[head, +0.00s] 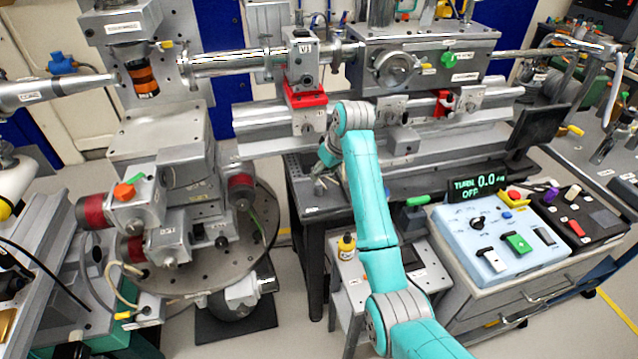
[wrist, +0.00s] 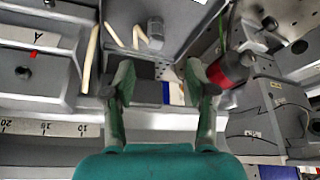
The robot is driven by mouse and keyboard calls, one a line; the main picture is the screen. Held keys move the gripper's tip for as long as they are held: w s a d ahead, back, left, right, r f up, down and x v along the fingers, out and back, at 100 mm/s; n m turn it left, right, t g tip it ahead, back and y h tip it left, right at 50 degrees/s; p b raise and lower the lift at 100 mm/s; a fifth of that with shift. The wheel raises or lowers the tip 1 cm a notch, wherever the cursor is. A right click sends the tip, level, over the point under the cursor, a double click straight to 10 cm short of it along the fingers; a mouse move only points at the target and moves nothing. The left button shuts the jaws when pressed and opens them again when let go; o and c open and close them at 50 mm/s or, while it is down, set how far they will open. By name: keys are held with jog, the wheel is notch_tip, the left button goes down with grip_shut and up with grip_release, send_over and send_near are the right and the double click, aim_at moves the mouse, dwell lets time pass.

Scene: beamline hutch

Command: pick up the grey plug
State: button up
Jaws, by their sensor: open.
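A small grey block-like piece (wrist: 155,32), which may be the grey plug, shows in the wrist view just beyond my fingertips, near a grey panel. I cannot tell for sure that it is the plug. My gripper (wrist: 158,82) is open, with its two green-padded fingers apart and nothing between them. In the head view my gripper (head: 319,186) is small and partly hidden by my arm, low over the dark bench (head: 308,212) at the left end. I cannot make out the plug in the head view.
Pale rods or cables (wrist: 92,58) lie left of the grey piece in the wrist view. A red-and-black cylinder (wrist: 232,68) is close to the right finger. In the head view, a yellow bottle (head: 346,246) stands on the low table, and the blue control box (head: 500,240) is to the right.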

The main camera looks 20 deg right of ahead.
aim_at(319, 184)
jog(key=x, duration=0.9)
jog(key=shift+w+d+f, duration=0.15)
jog(key=shift+d+f, duration=0.1)
jog(key=shift+f, duration=0.2)
grip_shut()
